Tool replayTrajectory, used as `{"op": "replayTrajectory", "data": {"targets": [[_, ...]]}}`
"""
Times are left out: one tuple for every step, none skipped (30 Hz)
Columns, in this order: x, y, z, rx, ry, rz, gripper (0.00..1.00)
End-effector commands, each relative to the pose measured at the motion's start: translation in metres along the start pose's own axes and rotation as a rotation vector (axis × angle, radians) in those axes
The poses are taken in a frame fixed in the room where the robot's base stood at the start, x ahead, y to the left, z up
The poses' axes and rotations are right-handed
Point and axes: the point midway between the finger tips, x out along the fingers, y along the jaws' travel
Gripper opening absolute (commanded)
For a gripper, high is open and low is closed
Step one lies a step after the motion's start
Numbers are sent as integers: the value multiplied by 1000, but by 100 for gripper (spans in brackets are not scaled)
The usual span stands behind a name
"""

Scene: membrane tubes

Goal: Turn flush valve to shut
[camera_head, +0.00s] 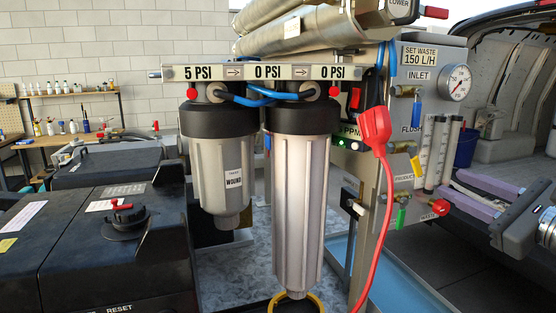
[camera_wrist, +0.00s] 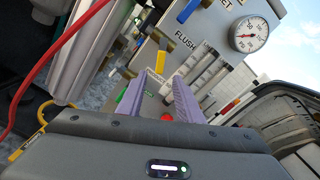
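The flush valve's yellow handle (camera_head: 416,165) hangs roughly downward below the FLUSH label on the grey panel, right of the white filter housing. In the wrist view the yellow handle (camera_wrist: 161,62) lies just beyond the fingertips, near the gap between them. My gripper (camera_head: 449,183) has two purple fingers and comes in from the right, apart from the handle. In the wrist view my gripper (camera_wrist: 160,76) is open, with nothing held between the fingers. The valve body behind the handle is small and hard to make out.
A blue inlet handle (camera_head: 416,112) is above, a green handle (camera_head: 401,219) below, and a red handle (camera_head: 440,207) below right. Flow tubes (camera_head: 437,155) stand right of the yellow handle. A red cable (camera_head: 384,200) hangs to the left. A pressure gauge (camera_head: 457,83) is above.

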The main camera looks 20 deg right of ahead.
Motion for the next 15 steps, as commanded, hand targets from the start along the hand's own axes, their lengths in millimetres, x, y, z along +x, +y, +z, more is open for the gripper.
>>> {"op": "replayTrajectory", "data": {"targets": [[6,1,0,0,-1,3,33],[10,1,0,0,-1,3,33],[14,1,0,0,-1,3,33],[17,1,0,0,-1,3,33],[21,1,0,0,-1,4,33],[25,1,0,0,-1,3,33],[28,1,0,0,-1,3,33],[32,1,0,0,-1,3,33],[36,1,0,0,-1,3,33],[40,1,0,0,-1,3,33],[43,1,0,0,-1,3,33],[48,1,0,0,-1,3,33],[51,1,0,0,-1,3,33],[55,1,0,0,0,3,33],[59,1,0,0,0,3,33]]}}
